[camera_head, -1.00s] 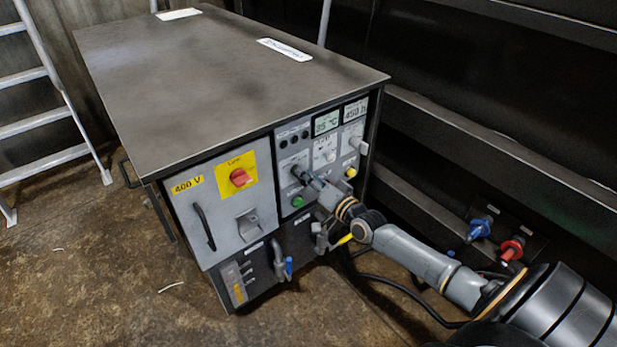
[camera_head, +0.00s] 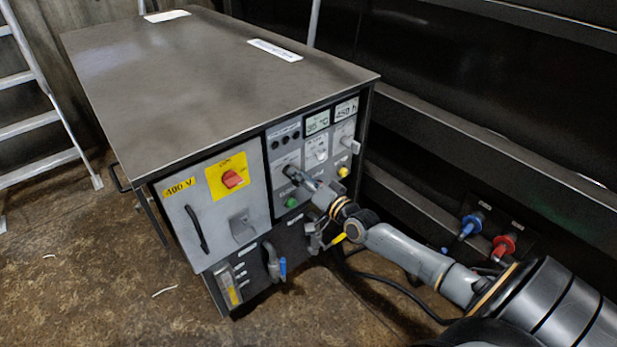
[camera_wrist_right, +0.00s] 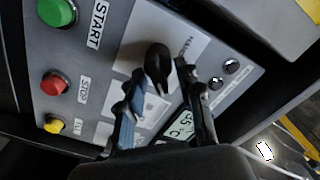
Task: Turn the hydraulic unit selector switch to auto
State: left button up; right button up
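The knob's exact setting is not clear. My left gripper is in neither view.
The hydraulic unit (camera_head: 215,70) has a flat dark top. A red rotary switch (camera_head: 232,179) sits on a yellow plate left of my gripper. A red STOP button (camera_wrist_right: 54,83) and a yellow button (camera_wrist_right: 55,124) are close by. A ladder (camera_head: 40,130) stands at left.

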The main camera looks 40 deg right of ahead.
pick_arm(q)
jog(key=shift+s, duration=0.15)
pick_arm(e)
jog(key=s+d, duration=0.1)
jog(key=s, duration=1.1)
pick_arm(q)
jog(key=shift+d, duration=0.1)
pick_arm(e)
jog(key=shift+w, duration=0.1)
